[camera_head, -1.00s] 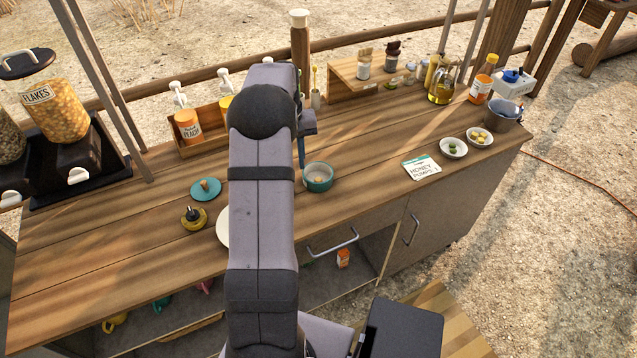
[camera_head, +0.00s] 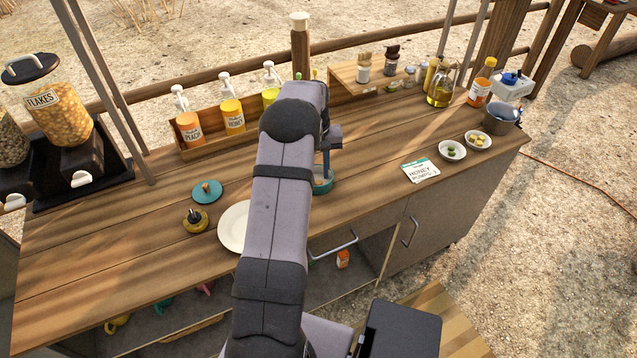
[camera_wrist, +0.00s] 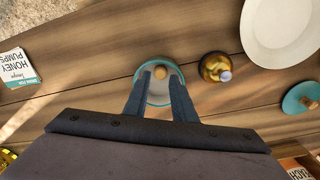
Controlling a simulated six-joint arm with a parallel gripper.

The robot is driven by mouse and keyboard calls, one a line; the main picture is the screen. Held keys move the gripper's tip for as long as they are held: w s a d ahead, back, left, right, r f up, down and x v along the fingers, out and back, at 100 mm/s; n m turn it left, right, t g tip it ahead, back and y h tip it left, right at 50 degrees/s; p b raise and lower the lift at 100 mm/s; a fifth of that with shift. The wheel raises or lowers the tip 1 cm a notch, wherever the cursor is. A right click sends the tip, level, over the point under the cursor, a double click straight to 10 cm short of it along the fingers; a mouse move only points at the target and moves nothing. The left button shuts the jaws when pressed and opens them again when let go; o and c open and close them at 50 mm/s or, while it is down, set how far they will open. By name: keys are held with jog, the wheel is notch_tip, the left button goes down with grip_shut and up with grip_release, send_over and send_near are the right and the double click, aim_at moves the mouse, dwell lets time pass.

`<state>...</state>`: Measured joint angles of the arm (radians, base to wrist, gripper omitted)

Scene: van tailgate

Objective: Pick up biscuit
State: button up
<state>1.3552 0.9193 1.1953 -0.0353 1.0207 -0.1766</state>
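A small round tan piece, seemingly the biscuit (camera_wrist: 160,71), lies in the teal-rimmed bowl (camera_wrist: 143,70) in the wrist view. My gripper (camera_wrist: 160,76) is above the bowl, with one finger at each side of the biscuit in the picture. The fingers are apart with nothing seen between them but the biscuit below; I cannot tell their height above it. In the head view my arm covers much of the bowl (camera_head: 329,183), and the biscuit is hidden there.
A white plate (camera_head: 232,226), a brown-gold pot (camera_head: 195,221) and a teal lid (camera_head: 207,191) are left of the bowl. A honey pumps card (camera_head: 420,171) and two small bowls (camera_head: 452,151) are to the right. Pump bottles (camera_head: 232,117) stand behind.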

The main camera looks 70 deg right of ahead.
jog(key=shift+d+f+p, duration=0.1)
jog(key=shift+f+p, duration=0.7)
jog(key=shift+f, duration=1.15)
grip_shut()
jog(key=shift+r, duration=0.1)
notch_tip(320, 180, up, 10)
jog(key=b, duration=0.3)
